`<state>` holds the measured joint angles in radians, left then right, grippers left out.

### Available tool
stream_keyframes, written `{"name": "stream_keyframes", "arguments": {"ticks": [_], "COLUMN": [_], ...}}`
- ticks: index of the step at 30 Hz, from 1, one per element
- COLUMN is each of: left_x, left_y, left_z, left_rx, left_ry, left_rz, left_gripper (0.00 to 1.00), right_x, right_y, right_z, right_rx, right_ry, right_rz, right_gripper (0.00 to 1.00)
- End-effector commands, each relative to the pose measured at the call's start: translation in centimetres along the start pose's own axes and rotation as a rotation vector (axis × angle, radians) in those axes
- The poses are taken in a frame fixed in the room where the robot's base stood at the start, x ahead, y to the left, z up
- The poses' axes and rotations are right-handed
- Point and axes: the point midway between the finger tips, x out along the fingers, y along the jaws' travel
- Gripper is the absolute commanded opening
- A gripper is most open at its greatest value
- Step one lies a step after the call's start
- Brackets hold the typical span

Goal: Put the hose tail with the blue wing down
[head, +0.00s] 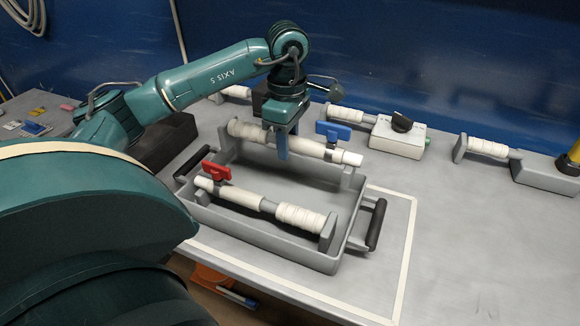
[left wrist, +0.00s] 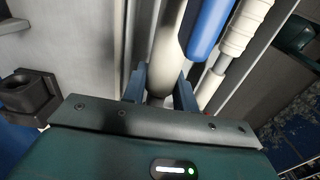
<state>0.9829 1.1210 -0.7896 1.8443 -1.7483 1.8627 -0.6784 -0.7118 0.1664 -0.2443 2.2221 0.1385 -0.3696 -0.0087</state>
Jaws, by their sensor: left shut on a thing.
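The hose tail with the blue wing (head: 333,131) is a white tube with a wrapped left part and a grey middle. It lies lengthwise over the far side of the grey tray (head: 268,247); I cannot tell whether it touches the tray's supports. My left gripper (head: 282,150) points down and is shut on its middle. In the left wrist view the fingers (left wrist: 160,92) sit either side of the pale tube, with the blue wing (left wrist: 210,28) beyond. The hose tail with the red wing (head: 217,172) lies in the tray's near side. My right gripper is not in view.
The tray has black handles (head: 376,224) and stands inside a white outline (head: 407,245) on the grey table. Behind are a white box with a black knob (head: 401,122) and a further wrapped hose on a grey stand (head: 488,148).

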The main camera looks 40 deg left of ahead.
Motion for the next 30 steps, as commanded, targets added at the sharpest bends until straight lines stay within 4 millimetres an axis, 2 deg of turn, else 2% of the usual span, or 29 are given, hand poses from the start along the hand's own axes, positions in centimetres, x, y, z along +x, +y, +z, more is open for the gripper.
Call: {"name": "stream_keyframes", "arguments": {"ticks": [1, 3, 11, 16, 28, 29, 30], "left_x": [1.2, 2.4, 4.7, 7.1, 8.0, 7.8, 7.8], "left_y": [-0.1, -0.1, 0.0, 0.0, 0.0, 0.0, 0.0], "left_z": [-0.1, -0.1, -0.1, -0.1, 0.0, 0.0, 0.0], "left_rx": [-0.001, -0.001, 0.0, 0.0, 0.0, 0.0, 0.0], "left_ry": [0.003, 0.002, 0.001, 0.001, 0.0, 0.001, 0.001], "left_rz": [-0.003, -0.003, -0.001, -0.002, 0.001, 0.001, 0.001], "left_gripper": [0.01, 0.01, 0.01, 0.01, 0.01, 0.31, 0.34], "right_x": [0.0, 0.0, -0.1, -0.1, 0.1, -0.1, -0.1], "right_y": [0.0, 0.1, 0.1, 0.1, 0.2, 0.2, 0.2], "right_z": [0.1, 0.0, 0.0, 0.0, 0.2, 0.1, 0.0], "right_rx": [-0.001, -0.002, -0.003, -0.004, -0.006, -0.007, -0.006], "right_ry": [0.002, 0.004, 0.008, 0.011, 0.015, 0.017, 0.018], "right_rz": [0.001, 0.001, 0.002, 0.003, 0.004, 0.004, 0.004], "right_gripper": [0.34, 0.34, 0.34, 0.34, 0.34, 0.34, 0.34]}}
